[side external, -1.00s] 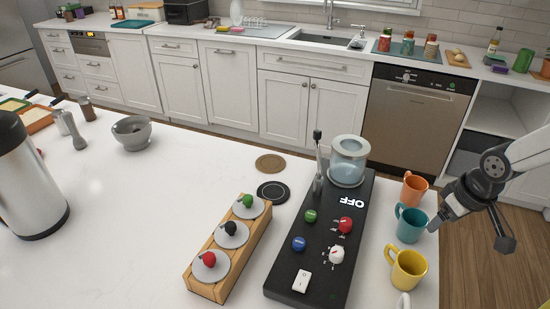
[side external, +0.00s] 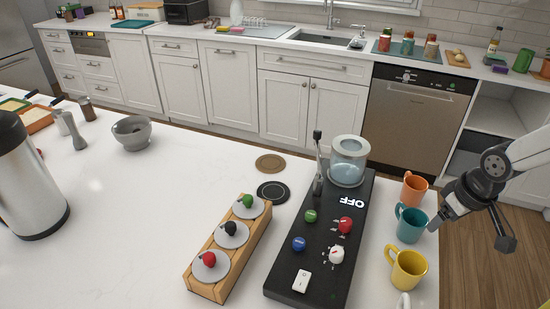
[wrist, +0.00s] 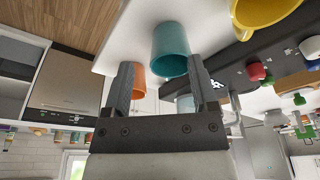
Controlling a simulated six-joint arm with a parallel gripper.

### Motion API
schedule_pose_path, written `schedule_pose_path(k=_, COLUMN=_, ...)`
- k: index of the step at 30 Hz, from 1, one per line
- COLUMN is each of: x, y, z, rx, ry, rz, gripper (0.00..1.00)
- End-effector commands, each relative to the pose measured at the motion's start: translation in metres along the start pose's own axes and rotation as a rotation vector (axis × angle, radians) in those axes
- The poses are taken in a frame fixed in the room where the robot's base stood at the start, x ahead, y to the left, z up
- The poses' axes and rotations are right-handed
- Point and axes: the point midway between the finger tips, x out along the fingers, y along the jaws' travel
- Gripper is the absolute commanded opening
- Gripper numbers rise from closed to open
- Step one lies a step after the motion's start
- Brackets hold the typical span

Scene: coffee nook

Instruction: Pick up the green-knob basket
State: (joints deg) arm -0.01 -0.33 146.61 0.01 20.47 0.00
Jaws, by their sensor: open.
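The green-knob basket (side external: 243,210) sits in the far end of a wooden rack (side external: 208,289) in the side view. Only its grey disc lid and green knob show; the part below is hidden in the rack. A black-knob basket (side external: 231,238) and a red-knob basket (side external: 211,270) sit in the same rack, nearer the camera. My gripper (side external: 434,226) is at the right edge of the counter, beside the mugs and well apart from the rack. In the wrist view my gripper (wrist: 161,62) is open and empty, with a teal mug beyond its fingers.
A black machine (side external: 275,281) with knobs, a lever and a glass container (side external: 349,162) stands between my gripper and the rack. Orange (side external: 414,187), teal (side external: 409,224) and yellow (side external: 407,268) mugs line the right edge.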

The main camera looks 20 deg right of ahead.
Motion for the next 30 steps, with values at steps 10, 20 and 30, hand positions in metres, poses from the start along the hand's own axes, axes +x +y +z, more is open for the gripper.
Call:
schedule_pose_path(k=10, x=-0.026, y=0.0, z=-0.007, rx=0.0, ry=0.005, rz=0.0, gripper=0.75)
schedule_pose_path(k=20, x=-0.047, y=-0.003, z=-0.013, rx=0.02, ry=-0.004, rz=-0.011, gripper=0.75)
schedule_pose_path(k=30, x=-0.041, y=-0.024, z=-0.026, rx=0.19, ry=-0.047, rz=-0.096, gripper=0.75)
